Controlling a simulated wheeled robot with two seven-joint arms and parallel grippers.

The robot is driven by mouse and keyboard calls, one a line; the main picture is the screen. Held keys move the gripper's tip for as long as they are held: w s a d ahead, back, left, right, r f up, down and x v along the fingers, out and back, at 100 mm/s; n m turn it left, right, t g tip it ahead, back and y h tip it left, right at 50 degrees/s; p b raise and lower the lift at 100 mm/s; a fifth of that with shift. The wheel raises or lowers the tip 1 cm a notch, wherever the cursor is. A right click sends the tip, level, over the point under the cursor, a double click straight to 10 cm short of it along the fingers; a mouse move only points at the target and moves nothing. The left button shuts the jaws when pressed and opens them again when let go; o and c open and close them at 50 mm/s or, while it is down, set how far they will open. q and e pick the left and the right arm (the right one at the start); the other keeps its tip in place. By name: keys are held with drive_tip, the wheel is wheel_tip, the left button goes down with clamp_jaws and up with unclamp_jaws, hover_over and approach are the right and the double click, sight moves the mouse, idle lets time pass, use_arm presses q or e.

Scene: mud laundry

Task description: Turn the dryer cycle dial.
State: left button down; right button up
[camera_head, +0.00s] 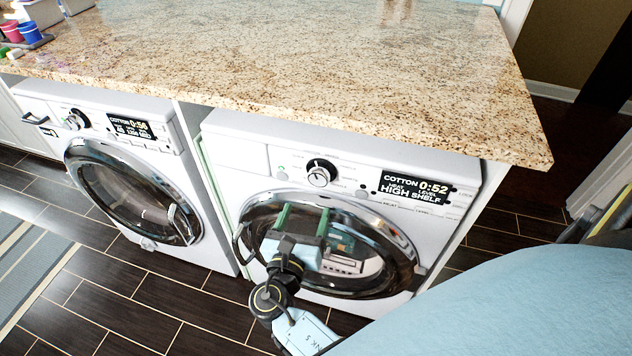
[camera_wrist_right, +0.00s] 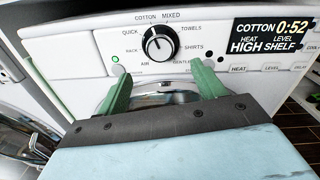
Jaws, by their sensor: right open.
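The dryer (camera_head: 240,183) is the white front-loader on the right under the counter, with its round door shut. Its cycle dial (camera_head: 320,173) is a round black and silver knob on the panel, left of the display. In the right wrist view the dial (camera_wrist_right: 159,44) is ringed by labels such as COTTON, MIXED and TOWELS, and its white mark points up. My right gripper (camera_head: 303,212) is in front of the door, below the dial. Its green fingers (camera_wrist_right: 160,78) are open and empty, apart from the dial and spread to either side below it. My left gripper is out of view.
A second white front-loader (camera_head: 105,172) stands to the left. A speckled stone counter (camera_head: 290,70) overhangs both machines. The dryer display (camera_wrist_right: 270,36) reads COTTON 0:52, HIGH SHELF. Dark tiled floor (camera_head: 160,305) is clear in front, with a striped rug (camera_head: 30,265) at left.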

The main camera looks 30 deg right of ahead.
sight(318, 180)
drive_tip(key=x, duration=0.9)
drive_tip(key=shift+w+d, duration=0.2)
drive_tip(key=shift+d, duration=0.1)
drive_tip(key=shift+c, duration=0.3)
drive_tip(key=c, duration=0.9)
drive_tip(key=shift+c, duration=0.2)
drive_tip(key=shift+f+m, duration=0.1)
drive_tip(key=shift+m, duration=0.3)
